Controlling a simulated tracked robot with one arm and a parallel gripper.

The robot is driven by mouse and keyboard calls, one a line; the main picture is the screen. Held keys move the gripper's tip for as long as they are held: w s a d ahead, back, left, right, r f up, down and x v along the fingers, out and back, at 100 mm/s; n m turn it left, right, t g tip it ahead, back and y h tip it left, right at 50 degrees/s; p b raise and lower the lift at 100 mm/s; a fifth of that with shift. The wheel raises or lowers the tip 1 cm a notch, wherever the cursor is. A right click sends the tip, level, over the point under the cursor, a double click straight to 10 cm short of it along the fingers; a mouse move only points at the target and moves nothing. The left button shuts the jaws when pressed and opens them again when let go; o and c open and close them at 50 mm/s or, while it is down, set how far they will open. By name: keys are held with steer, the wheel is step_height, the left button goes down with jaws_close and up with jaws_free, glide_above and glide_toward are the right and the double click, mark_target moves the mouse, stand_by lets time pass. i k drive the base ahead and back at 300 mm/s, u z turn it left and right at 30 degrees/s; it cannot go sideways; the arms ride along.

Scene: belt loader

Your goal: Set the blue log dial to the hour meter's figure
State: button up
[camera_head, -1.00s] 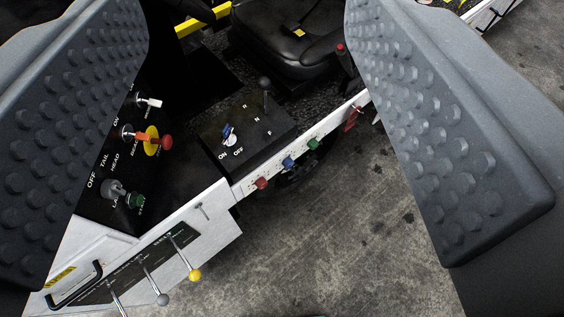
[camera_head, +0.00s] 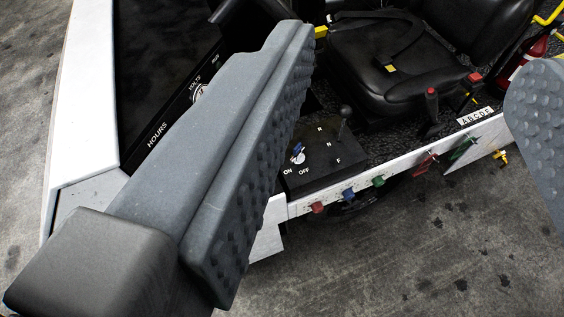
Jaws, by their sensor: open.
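The blue dial (camera_head: 348,194) is a small knob on the white side rail, between a red knob (camera_head: 317,207) and a green knob (camera_head: 378,181). Its setting is too small to read. The word HOURS (camera_head: 157,135) shows on the dark dash at left. The hour meter's figure is not visible; my left finger covers part of that dash. My gripper (camera_head: 405,130) is open and empty, its two ridged grey fingers wide apart. The knobs show between the fingers, and neither finger is seen holding one.
A black box (camera_head: 325,168) with an ON/OFF switch and a shift lever (camera_head: 344,118) stands behind the rail. A black seat (camera_head: 385,55) is beyond. Red (camera_head: 424,163) and green (camera_head: 462,149) handles lie further right. Concrete floor (camera_head: 400,260) in front is clear.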

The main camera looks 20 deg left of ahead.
mark_target(348, 194)
steer(key=u, duration=1.75)
steer(key=k, duration=1.4)
steer(key=z, duration=0.6)
steer(key=i, duration=1)
steer(key=u, duration=0.05)
